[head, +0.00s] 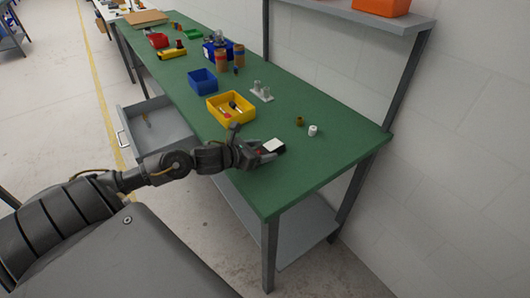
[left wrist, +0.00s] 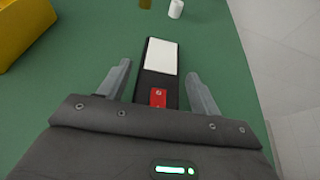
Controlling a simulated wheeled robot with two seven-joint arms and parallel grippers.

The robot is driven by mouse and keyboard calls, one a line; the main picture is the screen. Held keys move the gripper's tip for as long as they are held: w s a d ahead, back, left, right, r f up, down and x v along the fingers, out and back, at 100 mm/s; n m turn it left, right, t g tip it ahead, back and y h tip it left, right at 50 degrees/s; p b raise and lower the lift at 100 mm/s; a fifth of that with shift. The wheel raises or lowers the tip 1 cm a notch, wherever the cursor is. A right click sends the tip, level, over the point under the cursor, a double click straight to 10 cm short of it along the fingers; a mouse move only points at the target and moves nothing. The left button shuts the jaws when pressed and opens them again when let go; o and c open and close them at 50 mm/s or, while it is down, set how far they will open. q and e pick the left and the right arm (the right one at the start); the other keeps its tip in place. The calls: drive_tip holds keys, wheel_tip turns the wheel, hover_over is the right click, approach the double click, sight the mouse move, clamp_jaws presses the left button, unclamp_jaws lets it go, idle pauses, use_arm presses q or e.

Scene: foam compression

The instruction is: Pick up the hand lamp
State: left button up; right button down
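The hand lamp (left wrist: 161,57) is a flat black bar with a white panel and a red part with screws. It lies on the green table. In the head view its white panel (head: 273,145) shows just beyond my left gripper (head: 262,153). In the left wrist view, my left gripper (left wrist: 158,70) is open, with one finger on each side of the lamp and green table showing in the gaps. The near end of the lamp is hidden by the gripper body. My right gripper is in neither view.
A yellow bin (head: 232,109) with small items stands left of the lamp, with a blue bin (head: 202,81) behind it. A white cylinder (head: 313,130) and a brown one (head: 299,121) stand to the right. An open drawer (head: 155,126) sticks out. The near right tabletop is clear.

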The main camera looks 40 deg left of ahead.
sight(262, 151)
use_arm(q)
drive_tip(key=c, duration=0.9)
drive_tip(key=shift+c, duration=0.2)
drive_tip(key=shift+r, duration=0.5)
wheel_tip(262, 151, up, 2)
drive_tip(key=shift+r, duration=0.15)
drive_tip(key=s+d+r+p, duration=0.2)
drive_tip(key=s+r+p, duration=0.7)
drive_tip(key=s, duration=0.5)
drive_tip(key=shift+r, duration=0.4)
